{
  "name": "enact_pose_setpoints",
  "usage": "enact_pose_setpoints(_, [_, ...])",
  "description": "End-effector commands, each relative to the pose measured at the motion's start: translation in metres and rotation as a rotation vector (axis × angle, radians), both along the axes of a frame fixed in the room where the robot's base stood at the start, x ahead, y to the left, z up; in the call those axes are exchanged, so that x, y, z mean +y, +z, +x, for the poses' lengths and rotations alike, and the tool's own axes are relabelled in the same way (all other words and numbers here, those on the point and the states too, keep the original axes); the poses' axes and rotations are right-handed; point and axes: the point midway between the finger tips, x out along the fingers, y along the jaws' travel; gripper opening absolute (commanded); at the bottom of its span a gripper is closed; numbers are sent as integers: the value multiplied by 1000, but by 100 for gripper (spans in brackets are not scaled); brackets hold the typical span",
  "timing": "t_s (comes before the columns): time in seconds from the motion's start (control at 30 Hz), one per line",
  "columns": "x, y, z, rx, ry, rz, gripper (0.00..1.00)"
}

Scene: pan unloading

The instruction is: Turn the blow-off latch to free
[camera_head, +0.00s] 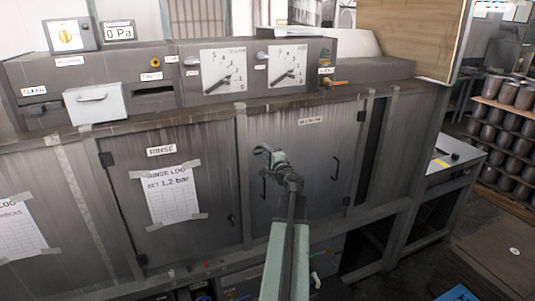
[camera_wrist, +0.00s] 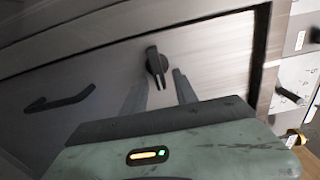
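The blow-off latch (camera_wrist: 154,62) is a small dark turn-piece on the grey door, seen in the wrist view. Its narrow end points roughly down in that picture. My gripper (camera_wrist: 159,77) is open, with one grey finger on each side of the latch's lower part. I cannot tell whether the fingers touch it. In the head view my gripper (camera_head: 269,153) is in front of the labelled door (camera_head: 315,150), and hides the latch there.
Dark bar handles sit on the door, one at right (camera_head: 335,169) in the head view. Two dial gauges (camera_head: 216,73) (camera_head: 288,67) are on the panel above. A neighbouring door carries a rinse log sheet (camera_head: 171,193). A side table (camera_head: 455,160) stands at right.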

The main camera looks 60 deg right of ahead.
Motion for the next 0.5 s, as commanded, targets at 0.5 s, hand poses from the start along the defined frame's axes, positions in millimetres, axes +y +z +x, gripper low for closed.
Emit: enact_pose_setpoints(0.5, [42, 0, -56, 0, -2, 0, 35])
